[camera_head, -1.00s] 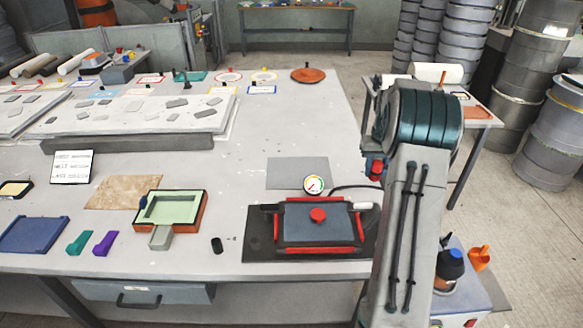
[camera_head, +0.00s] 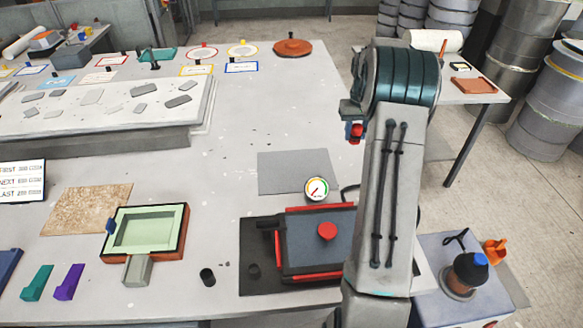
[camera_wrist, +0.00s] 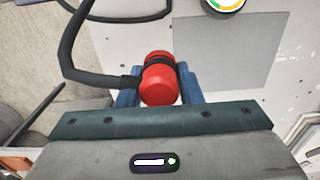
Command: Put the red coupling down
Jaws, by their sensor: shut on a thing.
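The red coupling (camera_wrist: 160,82) is a red cylinder with a black band, joined to a dark hose (camera_wrist: 75,50) in the wrist view. My gripper (camera_wrist: 158,92) is shut on it, with a blue finger on each side. In the head view the coupling (camera_head: 355,132) shows as a small red shape beside my arm, above the table's right part. My gripper's fingers are mostly hidden there. A plain grey rectangle (camera_head: 297,172) lies flat on the table, left of and nearer than the coupling; it also shows in the wrist view (camera_wrist: 210,50).
A red-framed mould (camera_head: 310,250) with a red knob sits on a black mat, with a gauge (camera_head: 317,189) behind it. A green tray mould (camera_head: 148,230) stands to its left. A side table (camera_head: 470,90) stands beyond my arm. The table behind the grey rectangle is mostly clear.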

